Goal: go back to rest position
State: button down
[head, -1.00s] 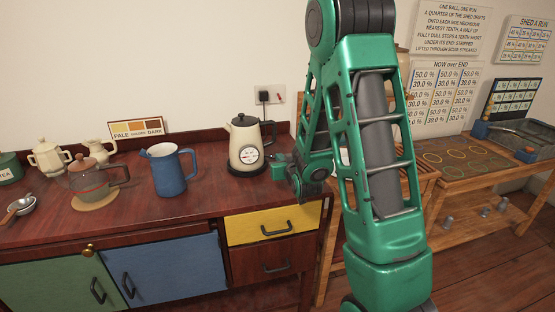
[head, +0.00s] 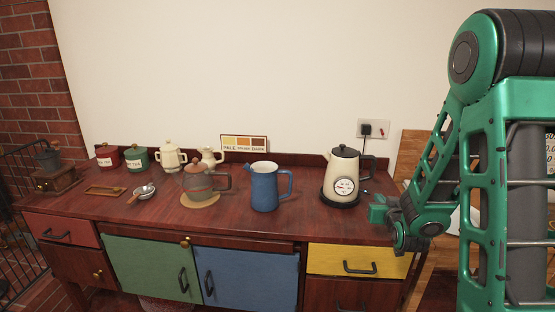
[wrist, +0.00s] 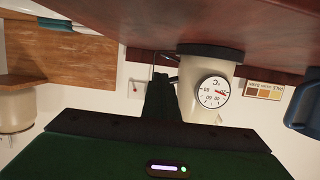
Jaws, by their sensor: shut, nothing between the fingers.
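My gripper (head: 378,210) is shut and empty at the end of my green arm. In the head view it appears just right of and below the cream kettle (head: 342,172), at the counter's right end. I cannot tell whether it touches anything. In the wrist view, which is upside down, the shut fingers (wrist: 160,92) show dark green beside the kettle (wrist: 188,92) with its round dial. My arm's upper links fill the right side of the head view.
A blue jug (head: 265,188), a glass teapot (head: 197,179) on a mat and cream pots stand along the wooden counter (head: 120,222). A grinder (head: 55,175) sits at the far left. Yellow drawer (head: 330,260) and cupboard doors below are closed. A wall socket (head: 373,129) is behind the kettle.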

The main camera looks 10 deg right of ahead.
jog(key=s+g, duration=0.1)
jog(key=s, duration=0.1)
jog(key=s+d+g, duration=0.1)
jog(key=s+g, duration=0.1)
jog(key=s+d+g, duration=0.1)
jog(key=s, duration=0.2)
jog(key=shift+f+m, duration=0.15)
jog(key=shift+m, duration=0.15)
jog(key=s+a+r+g+y, duration=0.1)
jog(key=s+a+g, duration=0.1)
jog(key=s, duration=0.8)
jog(key=s+a+r+m+g+y, duration=0.1)
jog(key=s+g, duration=0.4)
jog(key=s, duration=0.6)
jog(key=s+a+r+m+g+y, duration=0.1)
jog(key=s+a+r+g+y, duration=0.1)
jog(key=s, duration=0.9)
jog(key=shift+a+g, duration=0.8)
jog(key=shift+a, duration=0.05)
jog(key=shift+w+f, duration=0.3)
jog(key=shift+w, duration=0.3)
dwell(2.4)
